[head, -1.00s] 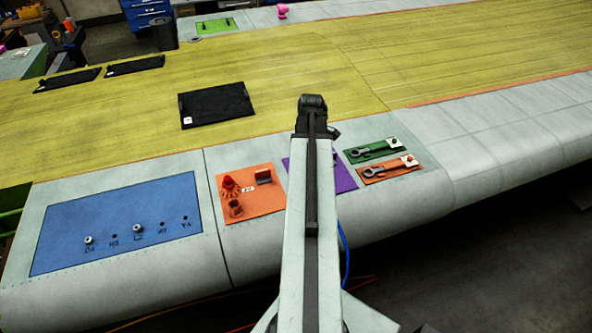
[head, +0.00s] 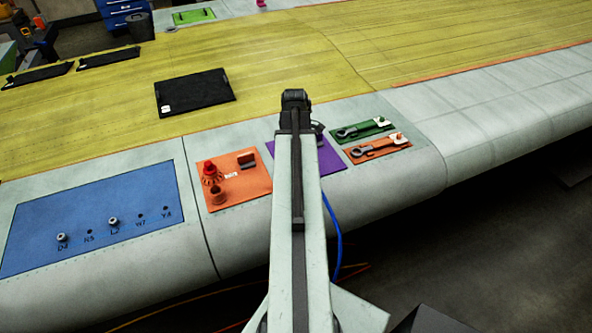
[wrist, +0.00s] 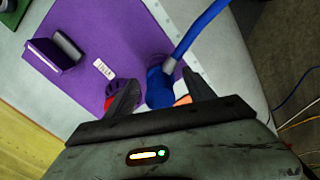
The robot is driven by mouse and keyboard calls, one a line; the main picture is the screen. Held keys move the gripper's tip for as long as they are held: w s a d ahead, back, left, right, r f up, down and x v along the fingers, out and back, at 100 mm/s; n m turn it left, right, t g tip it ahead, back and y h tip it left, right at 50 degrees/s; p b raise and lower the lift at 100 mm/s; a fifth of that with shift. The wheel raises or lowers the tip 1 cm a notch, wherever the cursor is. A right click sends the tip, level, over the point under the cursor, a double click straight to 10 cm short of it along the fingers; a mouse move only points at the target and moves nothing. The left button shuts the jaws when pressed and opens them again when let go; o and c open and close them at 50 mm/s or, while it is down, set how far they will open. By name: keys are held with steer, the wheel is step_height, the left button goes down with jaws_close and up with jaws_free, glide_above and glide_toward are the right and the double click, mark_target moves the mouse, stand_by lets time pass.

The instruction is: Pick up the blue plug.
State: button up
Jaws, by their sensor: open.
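The blue plug (wrist: 158,90) stands at the edge of the purple panel in the wrist view, with a grey collar and a thick blue cable leading up and right from it. My gripper (wrist: 160,92) is open, with one dark finger on each side of the plug. I cannot tell whether either finger touches it. A round purple socket (wrist: 118,88) is partly hidden behind the left finger. In the head view my arm hides the plug and the fingers; part of the purple panel (head: 322,157) shows beside the arm.
A purple block holder (wrist: 48,54) stands on the panel. The blue cable (head: 336,235) hangs down the wing's front edge. An orange panel (head: 247,195) with red parts lies left of my arm; green (head: 352,137) and orange panels with wrenches lie right.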

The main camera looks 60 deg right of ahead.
steer(key=shift+r, duration=0.1)
jaws_close()
step_height(320, 180, up, 10)
steer(key=p, duration=1)
steer(key=shift+s+r+p, duration=0.1)
steer(key=shift+r+p, duration=0.05)
steer(key=shift+p, duration=0.15)
steer(key=shift+f, duration=0.2)
